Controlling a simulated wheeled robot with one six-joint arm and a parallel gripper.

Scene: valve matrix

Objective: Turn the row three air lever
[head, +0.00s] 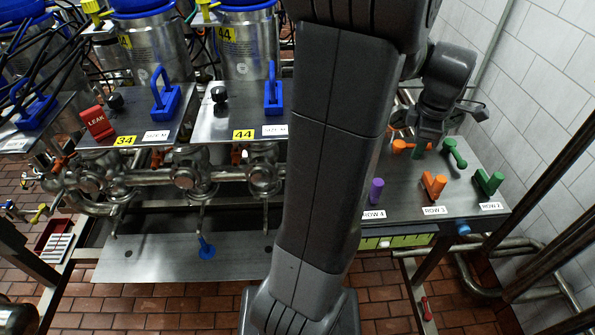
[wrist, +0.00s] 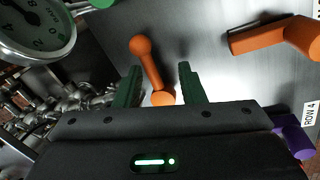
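The row three label (head: 434,210) is on the steel panel, with an orange lever (head: 433,185) just behind it. A second orange lever (head: 403,146) lies farther back, beside my gripper (head: 421,150). No air marking is readable. In the wrist view, my gripper (wrist: 158,78) is open, its two dark green fingers apart. The back orange lever (wrist: 150,65) lies between them, its round end beyond the fingertips and its base near the palm. I cannot tell whether either finger touches it. The front orange lever (wrist: 272,37) shows apart at upper right.
Green levers (head: 488,182) (head: 454,152) are at right, and a purple lever (head: 376,190) is by the row four label (head: 373,214). A round gauge (wrist: 38,25) is close at left in the wrist view. A tiled wall (head: 555,85) bounds the right side.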

